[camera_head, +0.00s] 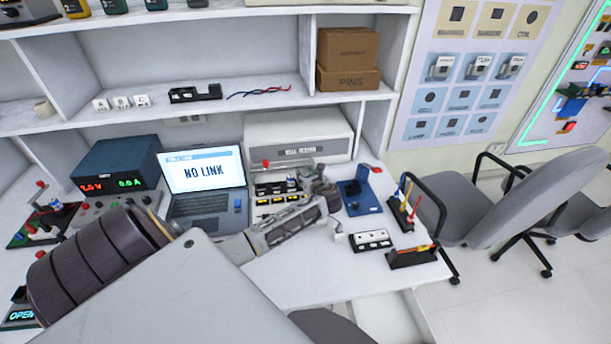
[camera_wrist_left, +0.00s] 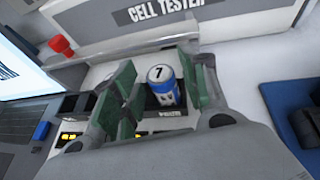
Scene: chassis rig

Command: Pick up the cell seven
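The cell seven (camera_wrist_left: 162,88) is a small blue cylinder with a white top marked 7. It stands upright in a dark slot at the front of the cell tester (camera_wrist_left: 150,42). My left gripper (camera_wrist_left: 158,68) is open, with its green-padded fingers on either side of the cell. A gap shows between the cell and the left finger; the right finger is close, and I cannot tell if it touches. In the head view my left gripper (camera_head: 318,180) is over the tester's front right corner, and the cell shows small beside it (camera_head: 291,184). My right gripper is not in view.
A blue holder (camera_head: 358,197) is to the right. A white-topped block (camera_head: 371,240) and wire racks (camera_head: 411,256) lie near the desk's right edge.

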